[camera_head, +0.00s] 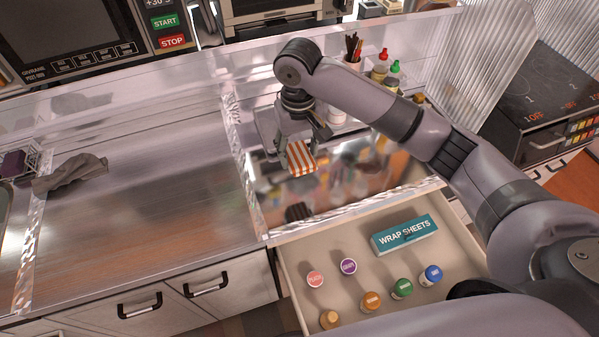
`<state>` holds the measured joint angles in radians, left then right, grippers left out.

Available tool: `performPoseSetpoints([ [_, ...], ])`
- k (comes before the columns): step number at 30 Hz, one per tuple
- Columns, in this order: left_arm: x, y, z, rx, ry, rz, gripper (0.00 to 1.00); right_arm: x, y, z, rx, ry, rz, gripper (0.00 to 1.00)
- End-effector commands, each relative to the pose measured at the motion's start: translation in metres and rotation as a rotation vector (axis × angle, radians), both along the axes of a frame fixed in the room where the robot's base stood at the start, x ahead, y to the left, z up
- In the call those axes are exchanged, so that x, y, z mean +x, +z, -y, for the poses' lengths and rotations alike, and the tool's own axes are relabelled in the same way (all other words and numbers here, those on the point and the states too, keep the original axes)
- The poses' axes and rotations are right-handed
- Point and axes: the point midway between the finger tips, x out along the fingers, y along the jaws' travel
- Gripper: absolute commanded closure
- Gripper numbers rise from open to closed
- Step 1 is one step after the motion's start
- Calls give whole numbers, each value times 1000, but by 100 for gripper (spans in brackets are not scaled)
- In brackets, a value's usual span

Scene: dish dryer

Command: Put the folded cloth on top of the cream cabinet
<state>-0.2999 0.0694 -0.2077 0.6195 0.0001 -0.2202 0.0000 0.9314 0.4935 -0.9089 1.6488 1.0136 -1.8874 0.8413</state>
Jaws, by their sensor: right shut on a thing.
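An orange-and-white striped folded cloth (301,157) is in my right gripper (299,146), which is shut on it. The gripper points down and holds the cloth over the shiny, mirror-like metal counter section. Whether the cloth touches that surface I cannot tell. My right arm reaches in from the right and hides part of the counter behind it. Cream cabinet fronts (235,299) show under the counter at the lower left; I cannot tell which unit is the cream cabinet. My left gripper is not in view.
An open drawer (301,252) below holds a teal "WRAP SHEETS" box (405,235) and several small jars. Bottles (381,68) stand at the back of the counter. A crumpled grey rag (72,174) lies at left. The metal counter (150,185) between is clear.

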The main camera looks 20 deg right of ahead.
Motion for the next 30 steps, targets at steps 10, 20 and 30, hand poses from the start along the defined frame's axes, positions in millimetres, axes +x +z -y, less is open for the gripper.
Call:
performPoseSetpoints([
  [10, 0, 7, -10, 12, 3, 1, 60, 0, -77, 0, -1, 0, 0, 72],
  [20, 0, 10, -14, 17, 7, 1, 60, -1, -115, -1, -1, 1, -1, 72],
  [30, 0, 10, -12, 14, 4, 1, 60, 0, -128, -1, 0, 1, 2, 72],
])
